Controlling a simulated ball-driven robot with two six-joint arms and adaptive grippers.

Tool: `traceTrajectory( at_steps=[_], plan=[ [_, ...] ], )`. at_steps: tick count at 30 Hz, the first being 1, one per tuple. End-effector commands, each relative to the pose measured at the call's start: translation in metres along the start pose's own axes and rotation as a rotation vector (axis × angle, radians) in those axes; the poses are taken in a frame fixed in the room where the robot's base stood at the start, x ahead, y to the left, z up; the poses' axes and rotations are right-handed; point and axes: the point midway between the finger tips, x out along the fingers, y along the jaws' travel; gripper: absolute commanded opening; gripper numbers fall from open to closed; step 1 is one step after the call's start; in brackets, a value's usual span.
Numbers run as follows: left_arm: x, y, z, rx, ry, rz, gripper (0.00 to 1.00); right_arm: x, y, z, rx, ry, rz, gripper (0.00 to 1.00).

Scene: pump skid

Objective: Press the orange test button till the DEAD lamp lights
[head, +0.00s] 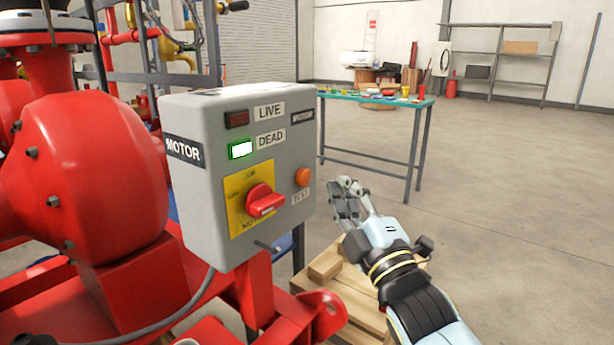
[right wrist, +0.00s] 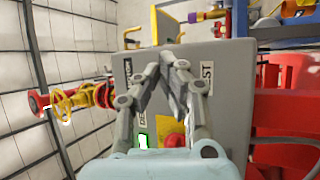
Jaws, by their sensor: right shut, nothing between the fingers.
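The grey motor box (head: 205,215) carries an orange test button (head: 303,177) above its TEST label. The DEAD lamp (head: 241,150) glows bright white-green; the LIVE lamp (head: 237,119) above it is dark red. My right gripper (head: 347,186) is shut and empty, to the right of the button in the head view, with a gap between them in the picture. In the right wrist view the closed fingers (right wrist: 172,62) are in front of the box face and the button is hidden; the green lamp (right wrist: 143,140) and TEST label (right wrist: 207,78) show. My left gripper is not in view.
A red rotary switch (head: 265,200) on a yellow plate sits left of the button. A red pump (head: 95,180) stands left of the box. A wooden pallet (head: 345,295) lies below my right arm. A green-topped table (head: 390,98) stands behind; open floor lies right.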

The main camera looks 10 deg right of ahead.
Motion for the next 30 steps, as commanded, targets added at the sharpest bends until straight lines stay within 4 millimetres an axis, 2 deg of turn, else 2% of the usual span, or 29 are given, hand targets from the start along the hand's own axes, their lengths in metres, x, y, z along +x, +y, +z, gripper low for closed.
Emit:
traceTrajectory(
  at_steps=[9,26,29,30],
  plan=[
    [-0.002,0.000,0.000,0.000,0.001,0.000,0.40,-0.018,0.009,0.009,0.000,0.000,0.000,0.00],
    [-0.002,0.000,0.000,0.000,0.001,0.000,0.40,-0.018,0.009,0.010,0.000,0.000,0.000,0.00],
    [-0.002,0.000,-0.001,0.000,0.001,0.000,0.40,-0.027,0.002,0.012,-0.002,-0.004,-0.020,0.00],
    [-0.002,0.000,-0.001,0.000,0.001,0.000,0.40,-0.034,-0.007,0.015,-0.004,-0.008,-0.043,0.00]
  ],
)
